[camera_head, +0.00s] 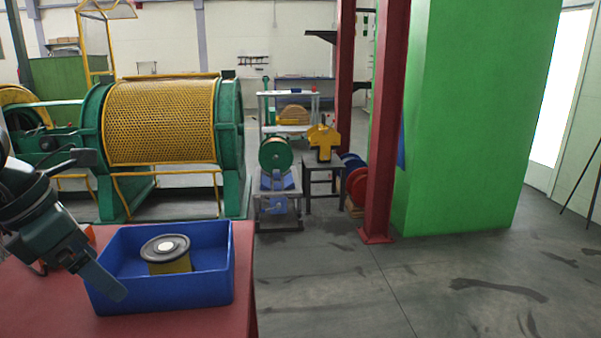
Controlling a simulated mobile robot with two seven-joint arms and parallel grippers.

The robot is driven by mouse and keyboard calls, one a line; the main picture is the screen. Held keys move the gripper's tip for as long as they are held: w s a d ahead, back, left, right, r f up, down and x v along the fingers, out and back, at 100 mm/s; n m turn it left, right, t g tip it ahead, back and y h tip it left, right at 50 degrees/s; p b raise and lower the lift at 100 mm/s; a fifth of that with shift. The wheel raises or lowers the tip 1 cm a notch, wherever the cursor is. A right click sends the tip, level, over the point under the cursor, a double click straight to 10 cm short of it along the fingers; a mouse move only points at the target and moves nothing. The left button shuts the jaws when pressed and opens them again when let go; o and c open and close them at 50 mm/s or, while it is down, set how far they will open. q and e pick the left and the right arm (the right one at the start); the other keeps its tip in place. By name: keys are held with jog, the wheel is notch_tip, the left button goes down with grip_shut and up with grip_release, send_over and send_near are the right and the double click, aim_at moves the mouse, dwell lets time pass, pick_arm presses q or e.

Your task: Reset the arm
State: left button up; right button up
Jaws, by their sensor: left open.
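My left gripper (106,225) comes in from the left edge, dark grey-green, with its two fingers spread wide apart and nothing between them. Its lower finger overlaps the front left corner of a blue bin (203,293) in the picture; I cannot tell whether they touch. In the bin is a spool (170,266) with a dark round flange, a pale centre and a yellowish body. My right gripper is not in view.
The bin stands on a red table (40,310). Behind is a green machine with a yellow mesh drum guard (160,122). A red column (384,150) and a green block (480,110) stand right. Open floor (430,290) lies at the front right.

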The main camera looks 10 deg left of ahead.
pick_arm(q)
jog(key=s+d+f+n+h, duration=0.1)
jog(key=d+f+n+h, duration=0.15)
jog(key=d+h, duration=0.6)
jog(key=d+f+n+h, duration=0.2)
jog(key=d+f+h, duration=0.2)
jog(key=d+h, duration=0.45)
notch_tip(320, 180, down, 10)
jog(key=w+n+t+y, duration=0.2)
jog(key=n+t+y, duration=1.05)
jog(key=n, duration=1.45)
jog(key=s+d+f+n+g+y, duration=0.35)
jog(key=s+f+n, duration=0.4)
jog(key=f, duration=0.35)
jog(key=r+p, duration=0.1)
jog(key=p, duration=0.4)
jog(key=w+r+g+p, duration=0.1)
jog(key=r+p, duration=0.1)
jog(key=p, duration=0.3)
jog(key=r+g+p, duration=0.1)
jog(key=p, duration=0.5)
jog(key=shift+w+r, duration=0.25)
jog(key=shift+r, duration=0.05)
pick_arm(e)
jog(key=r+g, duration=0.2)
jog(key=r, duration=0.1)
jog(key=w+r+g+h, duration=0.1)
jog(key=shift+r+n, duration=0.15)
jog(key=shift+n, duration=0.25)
